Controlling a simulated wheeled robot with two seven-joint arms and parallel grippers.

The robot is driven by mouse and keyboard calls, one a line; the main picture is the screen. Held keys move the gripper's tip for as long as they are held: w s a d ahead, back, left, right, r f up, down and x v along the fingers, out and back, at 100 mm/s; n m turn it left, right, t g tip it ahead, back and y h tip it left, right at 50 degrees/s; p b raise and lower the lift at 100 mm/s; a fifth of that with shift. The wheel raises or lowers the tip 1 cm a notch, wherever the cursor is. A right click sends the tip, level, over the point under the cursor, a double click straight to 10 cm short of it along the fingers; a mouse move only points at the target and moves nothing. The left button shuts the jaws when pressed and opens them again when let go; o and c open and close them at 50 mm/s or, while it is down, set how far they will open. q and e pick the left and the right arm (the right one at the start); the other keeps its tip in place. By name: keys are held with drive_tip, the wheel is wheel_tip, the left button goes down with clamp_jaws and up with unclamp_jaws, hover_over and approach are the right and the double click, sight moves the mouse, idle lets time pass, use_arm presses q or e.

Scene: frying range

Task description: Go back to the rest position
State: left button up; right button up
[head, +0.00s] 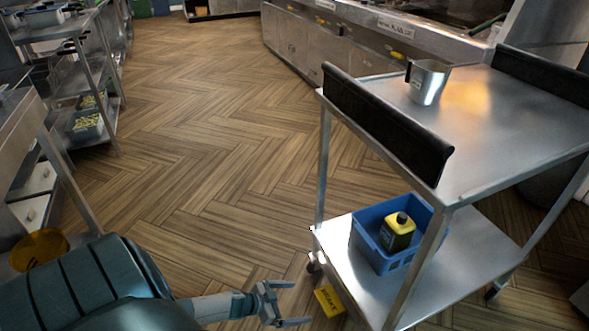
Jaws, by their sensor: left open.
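My left gripper (286,304) shows at the bottom middle, over the wooden floor. Its two fingers are apart and nothing is between them. It is left of the steel cart's lower shelf, near a small yellow item (329,300) that appears to be on the floor beside the cart. My left arm comes in from the lower left. My right gripper is out of view.
A steel cart (490,150) stands at the right with a metal jug (428,82) on top. Its lower shelf holds a blue bin (371,247) with a yellow-and-black bottle (398,233). Steel shelving (88,75) stands at the left. The wooden floor (200,120) between is clear.

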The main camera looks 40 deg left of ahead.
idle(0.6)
